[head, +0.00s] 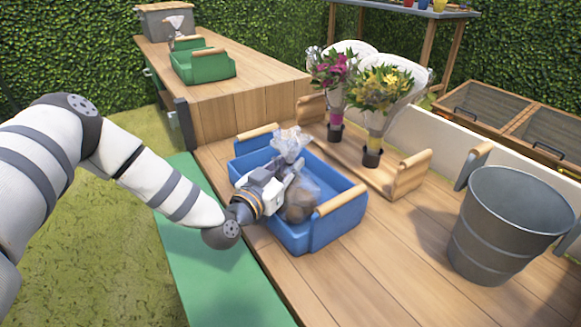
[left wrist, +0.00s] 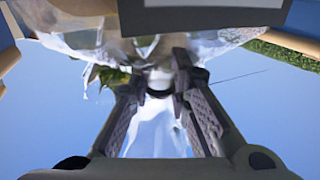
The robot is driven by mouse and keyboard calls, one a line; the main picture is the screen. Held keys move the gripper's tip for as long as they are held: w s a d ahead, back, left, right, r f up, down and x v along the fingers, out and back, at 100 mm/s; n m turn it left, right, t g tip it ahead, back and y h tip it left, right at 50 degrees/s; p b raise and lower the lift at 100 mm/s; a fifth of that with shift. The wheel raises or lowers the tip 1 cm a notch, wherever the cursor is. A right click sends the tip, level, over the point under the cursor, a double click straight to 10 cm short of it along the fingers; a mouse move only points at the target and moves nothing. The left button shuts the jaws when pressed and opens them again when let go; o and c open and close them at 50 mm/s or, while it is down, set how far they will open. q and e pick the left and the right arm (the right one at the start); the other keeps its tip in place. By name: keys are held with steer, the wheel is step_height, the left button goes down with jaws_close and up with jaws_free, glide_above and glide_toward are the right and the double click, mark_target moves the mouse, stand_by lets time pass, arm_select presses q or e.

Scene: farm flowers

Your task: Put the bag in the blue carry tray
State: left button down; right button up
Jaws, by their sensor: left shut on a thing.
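The blue carry tray (head: 338,222) stands on the wooden table with a wooden handle at each end. The clear bag (head: 301,200) has brownish contents in its lower part and a gathered, crinkled top. It is within the tray's outline in the head view; whether it touches the tray floor is hidden. My left gripper (head: 288,180) reaches over the tray's near left side and is shut on the bag's neck. In the left wrist view the fingers (left wrist: 165,92) close around the clear plastic of the bag (left wrist: 85,40). My right gripper is not in view.
A grey metal bucket (head: 510,225) stands at the right. A wooden carrier (head: 408,178) with two wrapped bouquets stands behind the blue tray. A green tray (head: 203,67) and a grey bin (head: 165,22) are on the far table. Bare tabletop lies in front of the bucket.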

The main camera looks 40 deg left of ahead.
arm_select(q)
steer(key=shift+r, duration=0.15)
steer(key=c, duration=1.5)
jaws_free()
steer(key=shift+f, duration=0.2)
steer(key=shift+s+r, duration=0.15)
steer(key=shift+s, duration=0.15)
steer(key=s, duration=0.3)
steer(key=s+p, duration=0.1)
steer(key=s, duration=0.3)
steer(key=s+p, duration=0.1)
steer(key=s, duration=0.3)
steer(key=shift+s+d, duration=0.2)
steer(key=shift+d, duration=0.1)
